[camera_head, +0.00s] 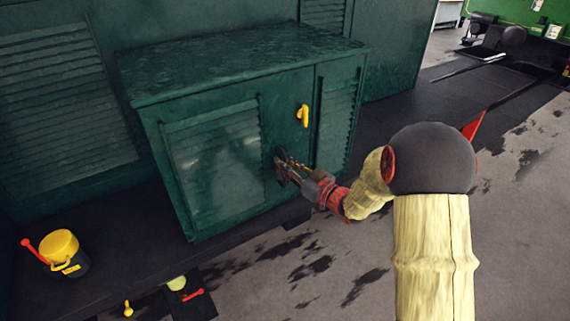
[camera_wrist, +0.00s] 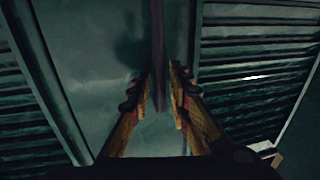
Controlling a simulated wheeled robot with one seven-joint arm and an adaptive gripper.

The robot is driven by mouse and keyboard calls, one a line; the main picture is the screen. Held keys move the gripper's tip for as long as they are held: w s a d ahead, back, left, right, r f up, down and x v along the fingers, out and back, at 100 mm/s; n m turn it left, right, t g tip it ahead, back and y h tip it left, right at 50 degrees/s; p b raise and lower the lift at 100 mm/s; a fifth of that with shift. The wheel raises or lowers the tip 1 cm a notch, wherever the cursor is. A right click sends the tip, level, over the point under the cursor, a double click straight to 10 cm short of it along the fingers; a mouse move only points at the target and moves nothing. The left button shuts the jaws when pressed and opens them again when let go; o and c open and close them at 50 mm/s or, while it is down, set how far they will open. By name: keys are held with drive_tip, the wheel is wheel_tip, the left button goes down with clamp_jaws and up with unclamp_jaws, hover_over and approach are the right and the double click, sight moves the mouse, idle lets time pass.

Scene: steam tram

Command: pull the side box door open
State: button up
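The green side box (camera_head: 222,92) stands against a larger green wall, its louvred door (camera_head: 215,160) facing front. The door looks shut or nearly so; I cannot tell exactly. A yellow handle (camera_head: 302,115) sits on the upper right of the front. My gripper (camera_head: 283,168) is below and left of the handle, close to the door's face. In the wrist view my gripper (camera_wrist: 159,95) has its two fingers apart, on either side of a narrow dark upright strip (camera_wrist: 158,40). I cannot tell whether they touch it. The yellow handle does not show in the wrist view.
A black and yellow bucket (camera_head: 65,254) with a red-handled tool stands on the dark ledge at lower left. Small yellow and red items (camera_head: 178,283) lie near the bottom edge. Stained floor (camera_head: 300,270) is open in front of the box.

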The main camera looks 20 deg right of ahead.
clamp_jaws()
idle(0.6)
